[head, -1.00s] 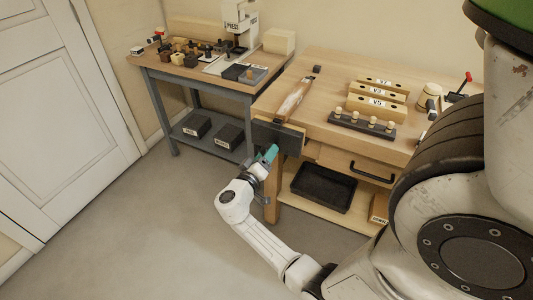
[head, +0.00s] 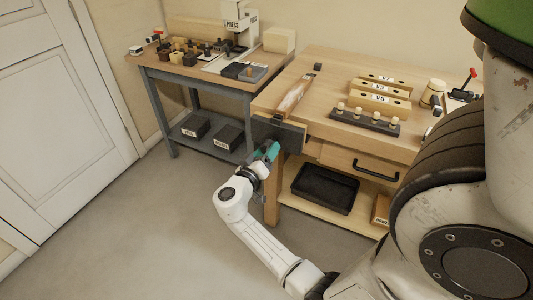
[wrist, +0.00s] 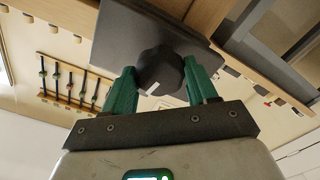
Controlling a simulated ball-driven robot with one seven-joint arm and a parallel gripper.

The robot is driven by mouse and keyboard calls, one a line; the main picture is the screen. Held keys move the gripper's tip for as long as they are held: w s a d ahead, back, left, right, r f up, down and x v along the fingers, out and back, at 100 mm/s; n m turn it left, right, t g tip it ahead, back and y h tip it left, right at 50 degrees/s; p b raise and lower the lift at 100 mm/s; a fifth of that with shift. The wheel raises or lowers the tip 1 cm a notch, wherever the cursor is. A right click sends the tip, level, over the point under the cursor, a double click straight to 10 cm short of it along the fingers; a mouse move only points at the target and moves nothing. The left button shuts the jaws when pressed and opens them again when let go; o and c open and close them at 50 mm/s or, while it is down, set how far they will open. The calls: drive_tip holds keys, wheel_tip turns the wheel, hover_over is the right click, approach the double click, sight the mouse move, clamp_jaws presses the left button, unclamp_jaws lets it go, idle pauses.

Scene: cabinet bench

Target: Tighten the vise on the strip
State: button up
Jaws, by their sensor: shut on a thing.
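The vise (head: 278,131) is a dark block on the front left edge of the wooden bench; its dark jaw plate also shows in the wrist view (wrist: 115,40). A wooden strip (head: 296,96) lies on the bench top just behind the vise; I cannot tell whether the jaws touch it. My gripper (head: 268,152) is at the front of the vise. In the wrist view its green fingers (wrist: 163,88) are shut on the dark round vise knob (wrist: 160,68), one on each side. A short white mark shows on the knob.
A drawer (head: 358,162) and a black tray (head: 323,188) are below. A side table (head: 205,75) is at the left.

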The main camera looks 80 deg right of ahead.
drive_tip(key=shift+m+b, duration=0.7)
drive_tip(key=shift+b, duration=0.5)
drive_tip(key=shift+f+b, duration=0.15)
drive_tip(key=shift+b, duration=0.25)
drive_tip(key=shift+m+b, duration=1.8)
drive_tip(key=shift+b, duration=1.2)
drive_tip(key=shift+m+b, duration=1.2)
drive_tip(key=shift+b, duration=1)
drive_tip(key=shift+d+m+b, duration=0.1)
drive_tip(key=shift+m+b, duration=0.9)
drive_tip(key=shift+b, duration=0.95)
drive_tip(key=shift+b, duration=0.45)
drive_tip(key=shift+m+b, duration=2)
drive_tip(key=shift+b, duration=1.5)
drive_tip(key=shift+m+b, duration=0.7)
drive_tip(key=shift+b, duration=0.6)
